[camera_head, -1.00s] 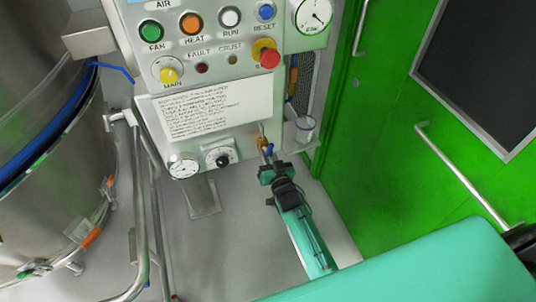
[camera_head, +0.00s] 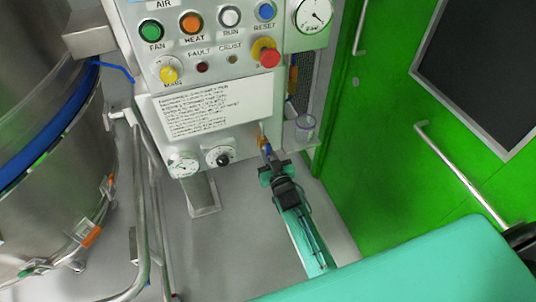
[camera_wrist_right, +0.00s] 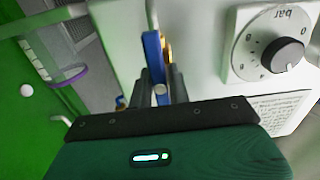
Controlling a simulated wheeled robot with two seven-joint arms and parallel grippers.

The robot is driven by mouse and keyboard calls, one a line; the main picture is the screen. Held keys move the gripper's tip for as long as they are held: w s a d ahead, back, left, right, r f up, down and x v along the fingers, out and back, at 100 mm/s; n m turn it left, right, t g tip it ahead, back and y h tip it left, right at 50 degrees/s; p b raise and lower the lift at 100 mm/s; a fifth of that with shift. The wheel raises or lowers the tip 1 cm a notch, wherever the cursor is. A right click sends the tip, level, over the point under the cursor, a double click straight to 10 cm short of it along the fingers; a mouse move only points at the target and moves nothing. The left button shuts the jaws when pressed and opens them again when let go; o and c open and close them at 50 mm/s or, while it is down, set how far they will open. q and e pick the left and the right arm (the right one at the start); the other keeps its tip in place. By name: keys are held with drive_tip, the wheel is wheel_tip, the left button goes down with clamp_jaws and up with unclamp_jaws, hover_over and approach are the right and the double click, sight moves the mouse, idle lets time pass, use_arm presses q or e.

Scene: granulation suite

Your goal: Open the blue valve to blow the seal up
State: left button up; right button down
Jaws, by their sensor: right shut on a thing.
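The blue valve (camera_head: 268,149) sits at the lower right of the control panel, with a brass body beside its blue lever. In the right wrist view the blue lever (camera_wrist_right: 153,58) stands upright in the picture, between the fingers. My right gripper (camera_head: 270,163) is at the valve, shut on the blue lever; its fingers also show in the wrist view (camera_wrist_right: 161,88). The brass part is partly hidden behind the lever. A pressure gauge (camera_head: 183,165) and a black regulator knob (camera_head: 219,156) are on the panel left of the valve. My left gripper is not in view.
A steel vessel with a blue seal band (camera_head: 50,146) stands at the left, with steel pipes beside it. A clear cup (camera_head: 305,124) sits on a small shelf right of the valve. A green door (camera_head: 390,140) fills the right side. Grey floor lies below the panel.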

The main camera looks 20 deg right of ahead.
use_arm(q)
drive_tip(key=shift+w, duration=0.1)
use_arm(e)
drive_tip(key=c, duration=1.3)
unclamp_jaws()
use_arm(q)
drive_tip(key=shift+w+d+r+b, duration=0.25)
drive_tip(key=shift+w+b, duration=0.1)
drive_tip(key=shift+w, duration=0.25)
use_arm(e)
drive_tip(key=s, duration=1.3)
drive_tip(key=shift+s+d, duration=0.2)
drive_tip(key=shift+s, duration=0.2)
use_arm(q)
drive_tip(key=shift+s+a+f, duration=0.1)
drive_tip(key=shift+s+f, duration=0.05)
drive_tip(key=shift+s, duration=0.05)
